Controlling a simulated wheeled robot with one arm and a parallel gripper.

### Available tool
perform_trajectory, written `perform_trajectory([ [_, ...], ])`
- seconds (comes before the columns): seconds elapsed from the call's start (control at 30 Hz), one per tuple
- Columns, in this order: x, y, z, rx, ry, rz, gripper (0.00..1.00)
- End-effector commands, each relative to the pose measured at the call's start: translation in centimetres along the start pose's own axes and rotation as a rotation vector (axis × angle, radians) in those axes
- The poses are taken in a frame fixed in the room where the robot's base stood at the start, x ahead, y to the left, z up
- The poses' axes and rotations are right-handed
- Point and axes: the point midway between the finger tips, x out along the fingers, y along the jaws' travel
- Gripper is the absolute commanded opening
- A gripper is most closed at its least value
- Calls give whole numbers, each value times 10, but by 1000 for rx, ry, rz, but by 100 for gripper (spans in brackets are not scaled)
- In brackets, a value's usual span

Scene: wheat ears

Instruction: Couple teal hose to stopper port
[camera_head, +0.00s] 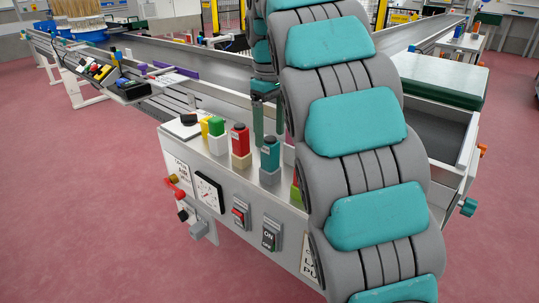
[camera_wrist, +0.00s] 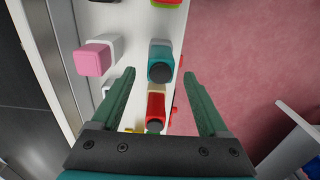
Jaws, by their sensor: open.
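A teal piece with a dark round end (camera_head: 270,155) stands upright on a pale block on the white control box; it is the likeliest teal hose end. It also shows in the wrist view (camera_wrist: 160,54). My gripper (camera_head: 268,134) points down above it, with green fingers apart. In the wrist view the teal piece appears between the tips of my gripper (camera_wrist: 160,75), with gaps on both sides and nothing held. I cannot tell which part is the stopper port; a partly legible label (camera_head: 184,166) is on the box front.
A red piece (camera_head: 240,140) and a green piece (camera_head: 216,127) stand left of the teal one, with a yellow one behind. A gauge (camera_head: 208,192) and switches line the front. The conveyor (camera_head: 190,53) runs behind.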

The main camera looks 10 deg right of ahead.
Motion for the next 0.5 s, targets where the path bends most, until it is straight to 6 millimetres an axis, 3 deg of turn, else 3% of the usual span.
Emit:
perform_trajectory([
  [0.5,36,0,1,2,0,3,78],
])
